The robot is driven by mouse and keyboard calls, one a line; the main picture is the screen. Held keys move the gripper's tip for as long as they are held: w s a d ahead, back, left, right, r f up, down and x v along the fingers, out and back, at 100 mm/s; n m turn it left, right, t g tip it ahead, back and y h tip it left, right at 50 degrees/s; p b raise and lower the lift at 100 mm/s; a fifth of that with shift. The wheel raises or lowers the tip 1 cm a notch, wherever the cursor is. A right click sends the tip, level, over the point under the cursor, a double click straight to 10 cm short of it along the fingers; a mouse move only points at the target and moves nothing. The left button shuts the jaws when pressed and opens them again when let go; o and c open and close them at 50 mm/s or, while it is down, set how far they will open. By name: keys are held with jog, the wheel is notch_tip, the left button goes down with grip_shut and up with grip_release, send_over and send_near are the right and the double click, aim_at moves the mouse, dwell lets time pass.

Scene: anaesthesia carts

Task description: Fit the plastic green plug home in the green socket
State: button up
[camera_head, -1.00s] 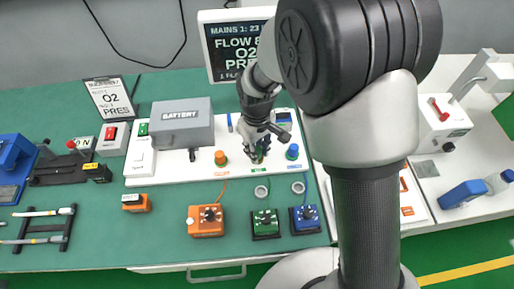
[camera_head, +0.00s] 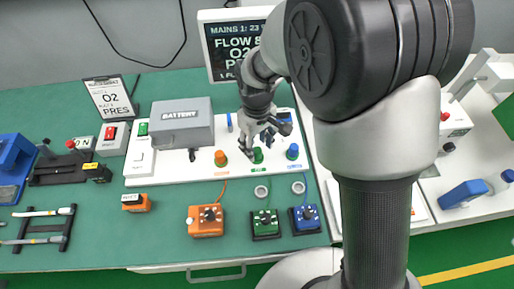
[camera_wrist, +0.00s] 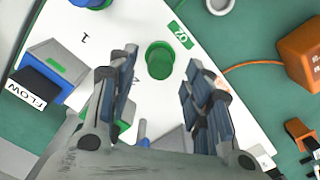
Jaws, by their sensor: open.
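The green plug (camera_head: 258,156) stands upright on the white panel (camera_head: 174,172), in the middle of the row between an orange and a blue plug. In the wrist view the green plug (camera_wrist: 160,62) shows as a round green cylinder beside a green label. The green socket is hidden beneath it, and I cannot tell how deep the plug sits. My gripper (camera_head: 259,145) is just above and behind the plug in the head view. In the wrist view my gripper (camera_wrist: 161,72) is open, with its fingers spread on both sides and clear of the plug.
The orange plug (camera_head: 220,158) and blue plug (camera_head: 292,152) stand close on either side. Orange (camera_head: 206,221), green (camera_head: 265,224) and blue (camera_head: 305,219) boxes stand in front on the green table. A grey battery box (camera_head: 182,123) rises to the left.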

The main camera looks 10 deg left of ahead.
aim_at(257, 150)
notch_tip(257, 150, up, 9)
dwell(0.3)
dwell(0.4)
